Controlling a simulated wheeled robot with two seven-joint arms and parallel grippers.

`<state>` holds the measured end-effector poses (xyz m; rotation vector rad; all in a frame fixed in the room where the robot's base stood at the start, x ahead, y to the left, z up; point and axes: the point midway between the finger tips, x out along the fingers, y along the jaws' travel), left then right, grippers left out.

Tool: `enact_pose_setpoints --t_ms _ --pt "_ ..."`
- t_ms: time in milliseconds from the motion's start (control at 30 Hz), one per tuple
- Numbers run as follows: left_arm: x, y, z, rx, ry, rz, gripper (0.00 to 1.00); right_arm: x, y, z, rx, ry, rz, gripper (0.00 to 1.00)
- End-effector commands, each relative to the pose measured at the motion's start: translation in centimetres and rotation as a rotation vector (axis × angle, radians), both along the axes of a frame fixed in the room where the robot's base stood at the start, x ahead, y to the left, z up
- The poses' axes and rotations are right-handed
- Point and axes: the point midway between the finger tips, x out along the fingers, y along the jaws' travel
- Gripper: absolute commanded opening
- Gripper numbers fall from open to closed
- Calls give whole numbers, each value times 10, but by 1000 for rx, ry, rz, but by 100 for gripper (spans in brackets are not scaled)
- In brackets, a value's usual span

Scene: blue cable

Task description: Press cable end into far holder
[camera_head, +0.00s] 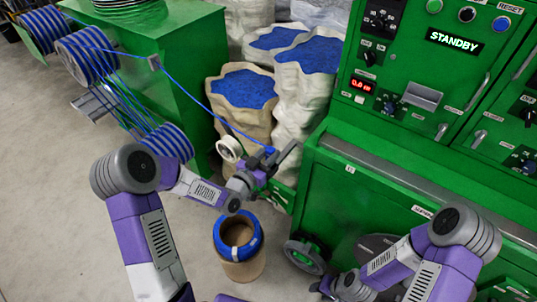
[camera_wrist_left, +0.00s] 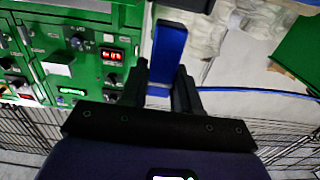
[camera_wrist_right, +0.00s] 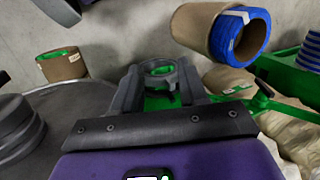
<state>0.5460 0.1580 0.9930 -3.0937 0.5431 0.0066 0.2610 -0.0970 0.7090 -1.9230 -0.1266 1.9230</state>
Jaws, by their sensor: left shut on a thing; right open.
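My left gripper (camera_head: 276,160) is shut on a blue piece of the cable (camera_head: 268,151), in the middle of the head view. In the left wrist view the held piece (camera_wrist_left: 168,50) stands up as a flat blue block between the fingertips (camera_wrist_left: 171,88). The blue cable (camera_head: 190,93) runs from the held piece up left to the spools. My right gripper (camera_head: 322,288) is low at the bottom of the head view. In the right wrist view its fingers (camera_wrist_right: 160,85) are open, with a grey ring-shaped fitting (camera_wrist_right: 158,68) on green between or beyond them. I cannot tell which part is the far holder.
A cardboard tube with a blue coil (camera_head: 238,240) stands below my left gripper. A green machine cabinet (camera_head: 400,170) fills the right. Sacks of blue pellets (camera_head: 243,90) and cable spools (camera_head: 88,52) stand behind. Grey floor (camera_head: 50,170) is clear at left.

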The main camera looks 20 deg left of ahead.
Motion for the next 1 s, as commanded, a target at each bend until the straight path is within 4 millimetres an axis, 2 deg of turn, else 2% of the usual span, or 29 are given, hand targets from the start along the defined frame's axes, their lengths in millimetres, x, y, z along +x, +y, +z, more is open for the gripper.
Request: enact_pose_setpoints --t_ms 1000 --pt "0 0 -14 0 0 0 0 0 0 -16 0 0 0 43"
